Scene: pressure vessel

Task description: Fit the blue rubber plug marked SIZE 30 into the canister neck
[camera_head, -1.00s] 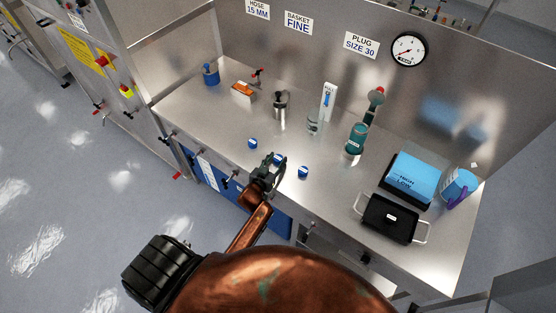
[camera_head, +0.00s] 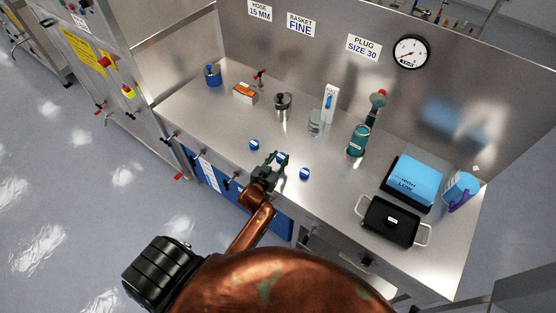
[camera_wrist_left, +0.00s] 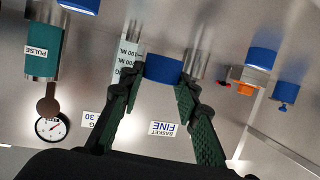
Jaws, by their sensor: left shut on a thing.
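My left gripper (camera_head: 276,164) is over the front part of the steel bench, shut on a blue plug (camera_head: 281,157). In the left wrist view the plug (camera_wrist_left: 163,69) sits between the two green-padded fingertips (camera_wrist_left: 160,82). No size mark on it can be read. Two more blue plugs lie on the bench, one to the left (camera_head: 254,145) and one to the right (camera_head: 305,174) of the gripper. A steel canister (camera_head: 282,104) stands farther back, beyond the gripper. Its neck opening is too small to make out. My right gripper is out of view.
A clear beaker (camera_head: 315,124), a white stand (camera_head: 330,103) and a teal vessel (camera_head: 357,142) stand behind the plugs. A black tray (camera_head: 391,220) and a blue box (camera_head: 414,180) are at the right. The wall sign (camera_head: 364,48) reads PLUG SIZE 30. Bench between gripper and canister looks clear.

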